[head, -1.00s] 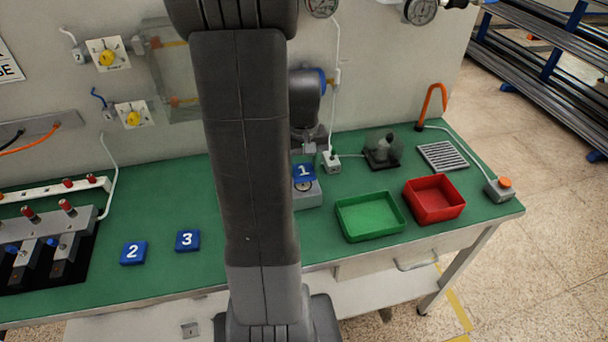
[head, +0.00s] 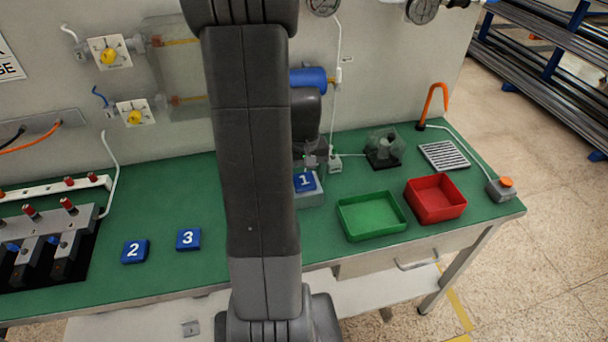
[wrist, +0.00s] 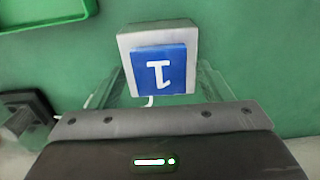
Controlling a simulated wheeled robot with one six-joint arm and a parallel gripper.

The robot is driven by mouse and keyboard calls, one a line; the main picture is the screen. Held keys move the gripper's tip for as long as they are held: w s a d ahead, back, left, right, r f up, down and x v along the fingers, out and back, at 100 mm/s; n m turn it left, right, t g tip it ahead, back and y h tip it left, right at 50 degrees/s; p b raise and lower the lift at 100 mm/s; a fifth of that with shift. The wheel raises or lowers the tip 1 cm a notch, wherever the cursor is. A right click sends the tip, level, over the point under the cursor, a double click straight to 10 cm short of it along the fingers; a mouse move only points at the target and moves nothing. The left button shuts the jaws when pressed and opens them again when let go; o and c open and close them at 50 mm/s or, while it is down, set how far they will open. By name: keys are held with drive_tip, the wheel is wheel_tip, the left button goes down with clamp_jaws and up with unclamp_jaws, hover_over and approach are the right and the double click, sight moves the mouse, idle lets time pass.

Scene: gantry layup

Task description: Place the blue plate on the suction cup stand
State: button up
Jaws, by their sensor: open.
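The blue plate marked 1 (head: 305,181) lies flat on top of the grey suction cup stand (head: 311,200), partly behind my arm in the head view. In the wrist view the blue plate (wrist: 159,70) sits on the light grey stand (wrist: 126,45), slightly toward its near edge. The plate hides the suction cup. My gripper (wrist: 160,77) is open, with its see-through fingers on either side of the plate and stand. In the head view my gripper (head: 311,164) is just above and behind the plate.
Blue plates marked 2 (head: 135,251) and 3 (head: 188,239) lie left on the green bench. A green tray (head: 343,225) and a red tray (head: 463,203) stand right of the stand. A clear-covered device (head: 383,150) is behind them. Bench space between plate 3 and the stand is partly hidden.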

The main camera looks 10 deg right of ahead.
sight(304, 180)
drive_tip(key=shift+r, duration=0.1)
wheel_tip(304, 180, up, 12)
idle(0.5)
drive_tip(key=shift+c, duration=0.4)
idle(1.1)
